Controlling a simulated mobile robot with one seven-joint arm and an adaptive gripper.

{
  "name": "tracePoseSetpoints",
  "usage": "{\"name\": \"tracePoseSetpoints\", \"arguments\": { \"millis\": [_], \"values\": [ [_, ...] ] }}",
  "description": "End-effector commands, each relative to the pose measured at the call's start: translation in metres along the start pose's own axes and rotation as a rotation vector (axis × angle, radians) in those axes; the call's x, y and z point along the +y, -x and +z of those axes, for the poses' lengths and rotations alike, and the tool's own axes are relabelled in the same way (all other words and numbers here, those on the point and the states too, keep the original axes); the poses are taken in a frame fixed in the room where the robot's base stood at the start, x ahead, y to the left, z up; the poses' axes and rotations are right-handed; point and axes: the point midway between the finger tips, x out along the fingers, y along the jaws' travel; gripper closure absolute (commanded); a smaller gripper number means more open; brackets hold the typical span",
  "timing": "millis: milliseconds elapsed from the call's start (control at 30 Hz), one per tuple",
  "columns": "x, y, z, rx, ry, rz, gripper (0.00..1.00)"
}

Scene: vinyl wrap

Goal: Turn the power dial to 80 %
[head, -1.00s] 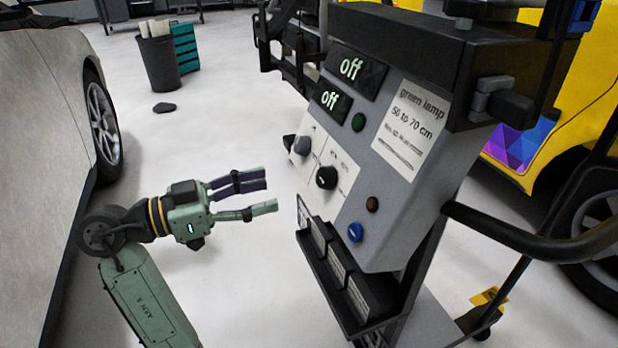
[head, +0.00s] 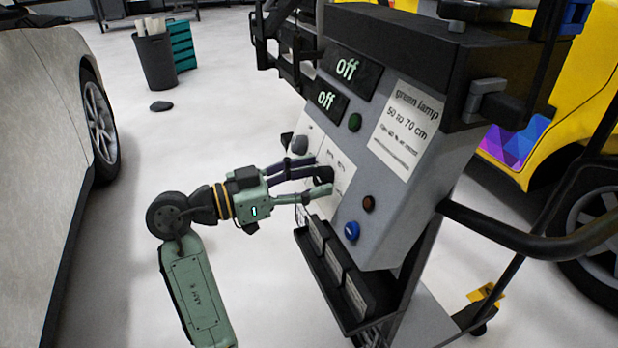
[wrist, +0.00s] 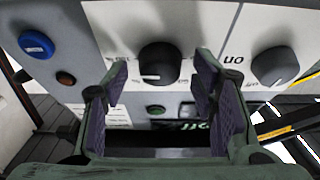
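The control box (head: 375,215) has a black dial (wrist: 160,63) on a white label panel, and a grey dial (head: 299,145) beside it. In the wrist view the grey dial (wrist: 274,66) sits at the right, near the word "on". My gripper (head: 318,183) is open at the panel, its fingertips around the black dial's place. In the wrist view the black dial shows between and just beyond the two fingers, with a pale mark on it. I cannot tell whether they touch it. Its scale is mostly unreadable. Two displays (head: 347,68) (head: 326,99) read "off".
A blue button (head: 352,231), a brown-red lamp (head: 368,203) and a green lamp (head: 355,122) are on the same face. A black rack (head: 332,268) juts out below. A silver car (head: 45,150) stands left; a yellow car (head: 590,80) stands right.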

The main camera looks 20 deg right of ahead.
Motion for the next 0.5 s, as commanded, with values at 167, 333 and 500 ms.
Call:
{"name": "tracePoseSetpoints", "arguments": {
  "millis": [167, 333, 500],
  "values": [
    [0.0, 0.0002, -0.0001, 0.0, 0.0, 0.0, 0.6],
    [0.0, 0.0002, -0.0001, 0.0, 0.0, 0.0, 0.72],
    [0.0, 0.0003, -0.0001, 0.0, 0.0, 0.0, 0.83]
  ]
}}
